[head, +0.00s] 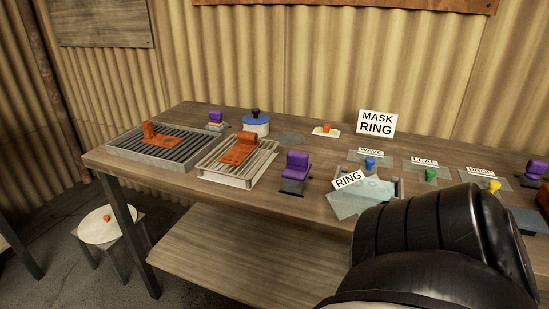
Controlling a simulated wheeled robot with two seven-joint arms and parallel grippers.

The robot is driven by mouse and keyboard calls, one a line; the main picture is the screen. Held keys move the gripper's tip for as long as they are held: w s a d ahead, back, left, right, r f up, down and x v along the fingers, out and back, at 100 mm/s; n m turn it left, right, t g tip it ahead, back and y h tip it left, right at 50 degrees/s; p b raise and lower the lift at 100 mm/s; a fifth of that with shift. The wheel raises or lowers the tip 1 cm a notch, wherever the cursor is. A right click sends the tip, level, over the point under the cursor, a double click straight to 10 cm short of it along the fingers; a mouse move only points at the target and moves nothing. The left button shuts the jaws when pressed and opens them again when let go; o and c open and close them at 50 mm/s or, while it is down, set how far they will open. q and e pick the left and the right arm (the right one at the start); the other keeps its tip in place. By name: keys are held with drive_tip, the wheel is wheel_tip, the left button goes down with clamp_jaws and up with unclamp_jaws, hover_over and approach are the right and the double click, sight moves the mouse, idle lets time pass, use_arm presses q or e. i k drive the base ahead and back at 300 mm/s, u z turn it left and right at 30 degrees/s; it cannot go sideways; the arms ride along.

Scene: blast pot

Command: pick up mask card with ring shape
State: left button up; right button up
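The mask card with ring shape (352,204) is a pale grey-green sheet at the front edge of the table. It sits by a white label reading RING (348,180). It looks turned relative to the neighbouring cards, and I cannot tell whether it touches the table. A large black ribbed form at the lower right stands in front of its right side. No knob shows clearly on this card. A white sign reading MASK RING (376,123) stands at the back of the table. Neither gripper's fingers show in the head view.
Cards with blue (371,163), green (431,174) and yellow (494,186) knobs lie to the right, labelled WAVE, LEAF and DROP. A purple-topped block (294,168), slatted trays (180,150) and a blue-lidded pot (256,123) stand left. A stool (111,225) stands at lower left.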

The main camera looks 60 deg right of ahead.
sight(355, 193)
drive_tip(key=u, duration=0.2)
drive_tip(key=i, duration=1.05)
drive_tip(key=z, duration=2.1)
